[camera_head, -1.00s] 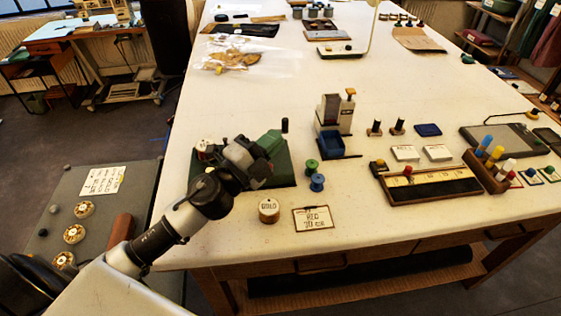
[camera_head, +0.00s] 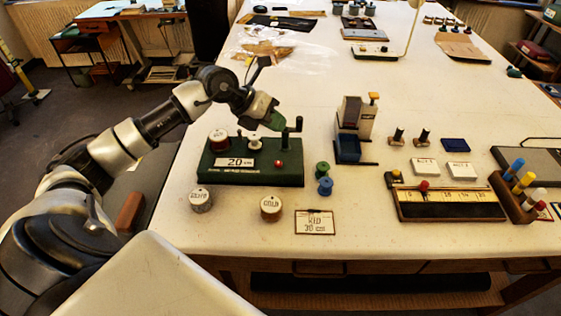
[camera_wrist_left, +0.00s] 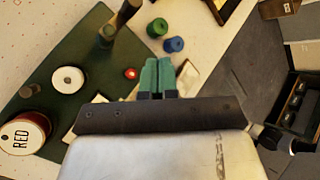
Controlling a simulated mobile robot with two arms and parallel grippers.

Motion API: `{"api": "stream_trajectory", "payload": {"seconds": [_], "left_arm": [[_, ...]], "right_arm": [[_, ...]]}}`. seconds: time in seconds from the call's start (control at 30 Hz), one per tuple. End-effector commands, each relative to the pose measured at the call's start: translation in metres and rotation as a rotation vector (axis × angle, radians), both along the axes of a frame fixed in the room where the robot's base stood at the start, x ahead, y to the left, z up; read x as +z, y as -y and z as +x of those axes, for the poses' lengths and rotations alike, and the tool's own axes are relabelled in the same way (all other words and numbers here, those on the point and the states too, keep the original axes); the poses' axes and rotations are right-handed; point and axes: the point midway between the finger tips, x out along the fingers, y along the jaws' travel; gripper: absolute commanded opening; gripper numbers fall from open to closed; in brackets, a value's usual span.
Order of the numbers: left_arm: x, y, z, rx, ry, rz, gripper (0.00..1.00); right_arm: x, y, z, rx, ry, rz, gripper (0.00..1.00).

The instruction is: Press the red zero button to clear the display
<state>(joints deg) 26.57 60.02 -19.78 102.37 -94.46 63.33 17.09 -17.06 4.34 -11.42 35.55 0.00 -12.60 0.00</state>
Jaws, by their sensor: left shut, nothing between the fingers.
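The red zero button (camera_head: 278,163) sits on the front right of a green device (camera_head: 245,178), beside a white display plate (camera_head: 235,162) that reads 20 cm. The button also shows in the left wrist view (camera_wrist_left: 130,73), uncovered. My left gripper (camera_head: 275,122), with green fingertips, is shut and empty. In the head view it is above and behind the button, near the device's crank post (camera_head: 298,124). In the left wrist view the closed fingertips (camera_wrist_left: 158,62) are just right of the button and do not cover it. My right gripper is not in view.
A red-labelled spool (camera_head: 219,140) stands on the device's left. Green and blue spools (camera_head: 323,178) stand close to its right. A gold spool (camera_head: 271,208), a silver-coloured spool (camera_head: 201,199) and a RED 30 cm card (camera_head: 315,222) lie in front.

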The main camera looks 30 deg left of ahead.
Motion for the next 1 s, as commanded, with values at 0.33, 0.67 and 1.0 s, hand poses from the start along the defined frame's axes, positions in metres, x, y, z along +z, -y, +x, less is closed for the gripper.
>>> {"api": "stream_trajectory", "payload": {"seconds": [0.33, 0.67, 1.0], "left_arm": [[-0.006, 0.001, 0.000, -0.001, 0.001, -0.004, 0.00], [-0.045, 0.001, 0.000, -0.002, 0.000, -0.005, 0.00], [-0.086, 0.001, 0.000, -0.001, 0.001, -0.004, 0.00]], "right_arm": [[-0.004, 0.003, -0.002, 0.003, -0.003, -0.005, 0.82], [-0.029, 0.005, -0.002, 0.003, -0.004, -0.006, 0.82], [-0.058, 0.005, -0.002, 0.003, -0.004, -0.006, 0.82]]}}
